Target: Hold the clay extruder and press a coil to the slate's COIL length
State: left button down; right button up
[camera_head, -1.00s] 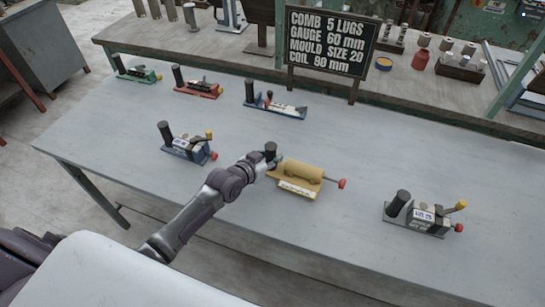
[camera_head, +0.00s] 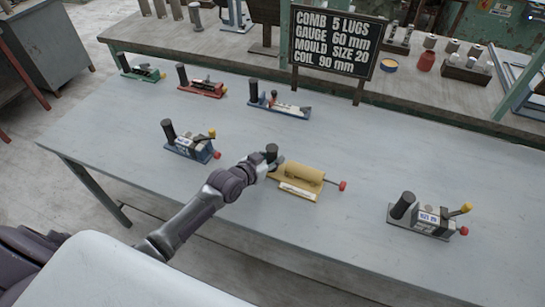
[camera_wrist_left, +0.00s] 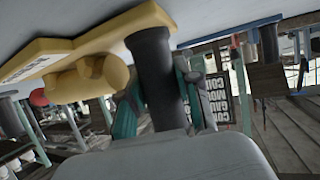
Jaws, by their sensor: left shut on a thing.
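The clay extruder (camera_head: 302,174) is a yellow device with a round barrel, a pale scale strip on its front and a red-knobbed rod (camera_head: 342,186) on its right. It sits on the grey table. My left gripper (camera_head: 271,160) is shut on its dark upright handle at the left end. In the left wrist view the handle (camera_wrist_left: 156,75) stands between the fingers, beside the yellow barrel (camera_wrist_left: 95,78). The slate (camera_head: 333,43) reads COMB 5 LUGS, GAUGE 60 mm, MOULD SIZE 20, COIL 90 mm. I see no coil. My right gripper is not in view.
A blue device (camera_head: 190,148) stands left of the extruder and a grey one (camera_head: 430,218) to the right. Green (camera_head: 142,72), red (camera_head: 202,88) and blue-based (camera_head: 280,106) devices stand behind. The table between them is clear.

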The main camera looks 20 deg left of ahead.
pick_arm(q)
jog(key=shift+f, duration=0.2)
dwell(0.9)
jog(key=shift+f, duration=0.15)
